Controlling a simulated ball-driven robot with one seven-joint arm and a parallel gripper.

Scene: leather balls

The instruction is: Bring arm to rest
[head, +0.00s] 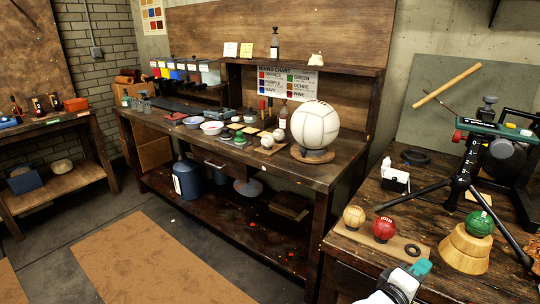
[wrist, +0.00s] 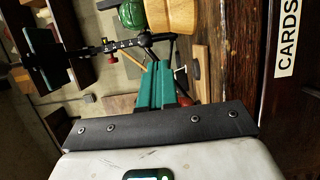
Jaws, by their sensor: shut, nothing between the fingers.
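My gripper (head: 421,267) shows at the bottom right of the head view, in front of the right workbench. Its teal fingers are together with nothing between them. In the wrist view the gripper (wrist: 158,83) points toward the top of the picture, with its green fingers side by side. My arm's white wrist part shows at the bottom edge of the head view; the rest of the arm is out of view.
The right workbench (head: 365,235) holds a yellow ball (head: 354,216), a red ball (head: 384,229), a green ball (head: 480,223) on a wooden block (head: 465,250), and a black tripod stand (head: 459,180). A large white ball (head: 315,124) stands on the middle bench. Floor (head: 215,255) is open at left.

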